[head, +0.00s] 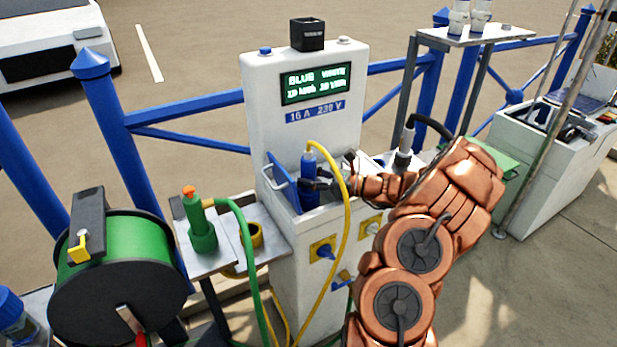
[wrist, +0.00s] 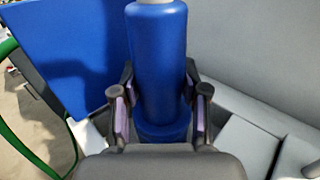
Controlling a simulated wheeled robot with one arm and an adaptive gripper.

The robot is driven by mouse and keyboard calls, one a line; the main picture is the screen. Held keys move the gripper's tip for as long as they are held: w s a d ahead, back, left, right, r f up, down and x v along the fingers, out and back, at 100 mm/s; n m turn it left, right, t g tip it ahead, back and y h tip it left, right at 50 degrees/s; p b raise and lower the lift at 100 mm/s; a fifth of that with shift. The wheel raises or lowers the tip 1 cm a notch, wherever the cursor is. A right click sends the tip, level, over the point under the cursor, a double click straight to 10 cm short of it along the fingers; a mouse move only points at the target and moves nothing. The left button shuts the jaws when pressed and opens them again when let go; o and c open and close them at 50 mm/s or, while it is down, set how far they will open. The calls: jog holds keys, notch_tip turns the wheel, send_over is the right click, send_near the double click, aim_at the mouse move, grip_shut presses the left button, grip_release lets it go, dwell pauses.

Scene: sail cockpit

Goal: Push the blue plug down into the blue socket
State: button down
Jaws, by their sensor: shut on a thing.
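The blue plug (head: 309,166) stands upright at the white power post, with a yellow cable leaving its top. My gripper (head: 325,181) reaches in from the right and is shut on the plug. In the wrist view the plug (wrist: 158,60) is between the two fingers of my gripper (wrist: 160,112), one on each side. A wider blue part (wrist: 163,132) shows under the plug, partly hidden by my gripper; I cannot tell whether it is the socket or the plug's own collar. A blue lid (head: 284,180) stands open left of the plug.
The white post (head: 262,100) has a lit display (head: 316,84) above the plug. A green plug (head: 200,225) stands on a small table at left, beside a green cable reel (head: 115,258). Another plug (head: 405,145) stands right of the post. The yellow cable (head: 345,215) hangs in front of the post.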

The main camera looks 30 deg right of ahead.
jog(key=shift+f, duration=0.3)
jog(key=c, duration=0.9)
grip_release()
jog(key=shift+o, duration=0.2)
jog(key=shift+p+v, duration=1.75)
jog(key=shift+v, duration=3.7)
